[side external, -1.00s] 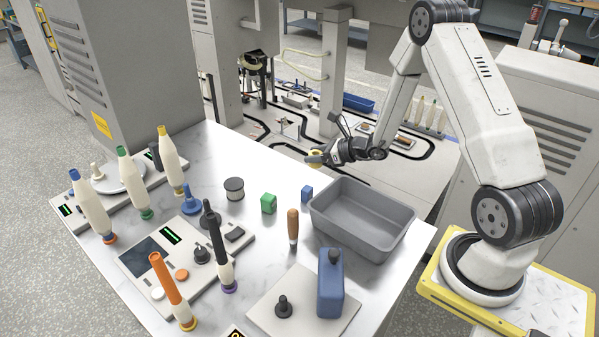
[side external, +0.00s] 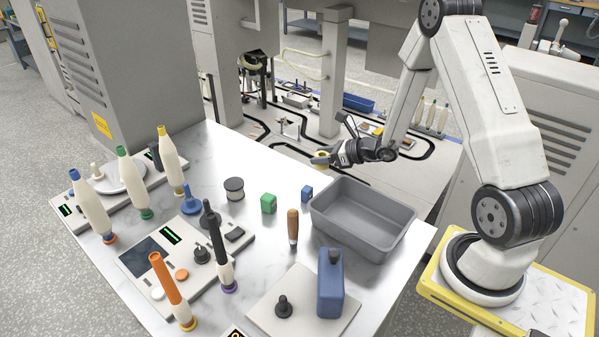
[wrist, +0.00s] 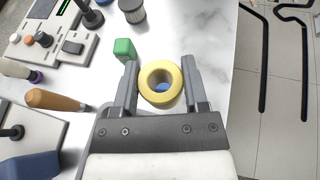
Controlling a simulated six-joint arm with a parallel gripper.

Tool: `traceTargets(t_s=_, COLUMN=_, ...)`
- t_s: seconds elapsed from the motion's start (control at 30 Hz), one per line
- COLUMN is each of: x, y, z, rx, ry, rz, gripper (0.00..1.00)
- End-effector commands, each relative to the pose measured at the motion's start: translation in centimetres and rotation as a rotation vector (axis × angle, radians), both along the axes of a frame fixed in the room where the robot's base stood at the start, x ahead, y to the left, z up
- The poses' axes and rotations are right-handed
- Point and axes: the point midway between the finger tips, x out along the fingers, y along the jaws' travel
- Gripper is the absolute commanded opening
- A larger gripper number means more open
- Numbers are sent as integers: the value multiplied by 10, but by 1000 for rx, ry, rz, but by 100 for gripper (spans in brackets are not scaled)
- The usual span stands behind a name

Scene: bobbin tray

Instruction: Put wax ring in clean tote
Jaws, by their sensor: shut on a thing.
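The wax ring (wrist: 146,83) is a pale yellow ring held between the two fingers of my gripper (wrist: 160,82) in the wrist view. In the side view the ring (side external: 320,156) shows small and partly hidden at the tip of my gripper (side external: 322,160). The fingers are shut on it. My gripper holds it in the air, above and behind the tote as seen in the side view. The clean tote (side external: 403,233) is a grey open bin on the right of the table. Its visible inside is empty.
A blue cube (side external: 307,194) and a green block (side external: 269,204) sit left of the tote. A wooden-handled tool (side external: 293,228) and a blue bottle (side external: 331,285) stand near its front. Several bobbins and a control panel (side external: 150,258) fill the table's left side.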

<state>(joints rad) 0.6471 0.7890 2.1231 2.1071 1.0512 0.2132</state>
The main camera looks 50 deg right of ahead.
Motion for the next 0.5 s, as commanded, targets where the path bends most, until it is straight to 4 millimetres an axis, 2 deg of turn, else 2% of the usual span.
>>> traceTargets(t_s=0.23, x=-12, y=3, z=-8, rx=9, ry=-1, rz=-20, gripper=1)
traceTargets(t_s=0.5, x=-55, y=13, z=-30, rx=18, ry=-2, rz=-96, gripper=1)
